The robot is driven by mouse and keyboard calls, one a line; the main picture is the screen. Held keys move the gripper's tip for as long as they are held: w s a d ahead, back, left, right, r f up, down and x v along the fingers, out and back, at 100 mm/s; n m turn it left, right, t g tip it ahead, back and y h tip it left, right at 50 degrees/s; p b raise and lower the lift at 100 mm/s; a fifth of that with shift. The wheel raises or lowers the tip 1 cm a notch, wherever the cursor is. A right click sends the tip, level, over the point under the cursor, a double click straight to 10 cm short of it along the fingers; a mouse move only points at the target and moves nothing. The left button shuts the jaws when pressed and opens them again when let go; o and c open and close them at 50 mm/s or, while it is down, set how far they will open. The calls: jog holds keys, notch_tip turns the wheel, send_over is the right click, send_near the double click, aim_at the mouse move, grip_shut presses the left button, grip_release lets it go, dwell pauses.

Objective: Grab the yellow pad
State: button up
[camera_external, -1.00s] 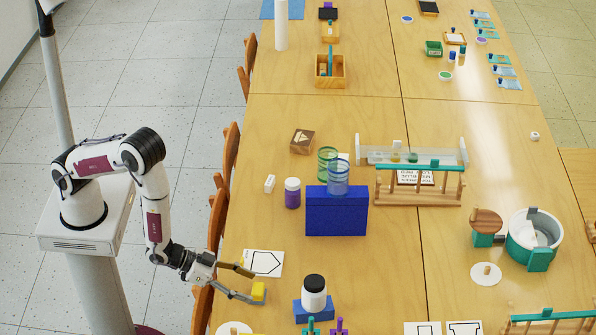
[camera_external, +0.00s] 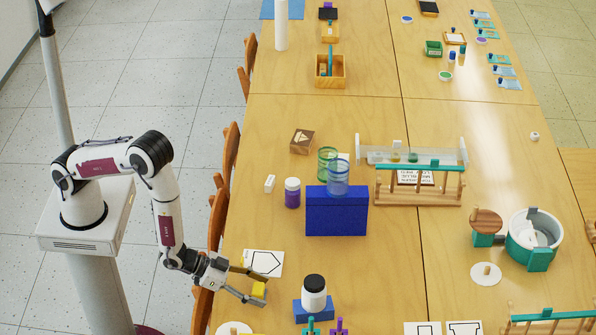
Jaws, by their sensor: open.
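The yellow pad (camera_external: 258,289) is a small yellow block near the left edge of the table, just below a white card with a house-like outline (camera_external: 263,263). My gripper (camera_external: 263,287) is open, with its two long fingers reaching over the table edge. One finger lies on the upper side of the pad and the other on the lower side, so the pad is between them near the tips. I cannot tell whether either finger touches it.
A black-lidded white jar (camera_external: 314,293) on a blue block stands right of the pad. A white disc (camera_external: 235,328) lies below. A large blue box (camera_external: 336,211) and a purple jar (camera_external: 292,193) stand farther up. Chairs (camera_external: 218,208) line the left table edge.

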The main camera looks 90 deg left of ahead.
aim_at(258, 288)
jog(key=c, duration=1.2)
jog(key=shift+r, duration=0.15)
jog(key=shift+r, duration=4.85)
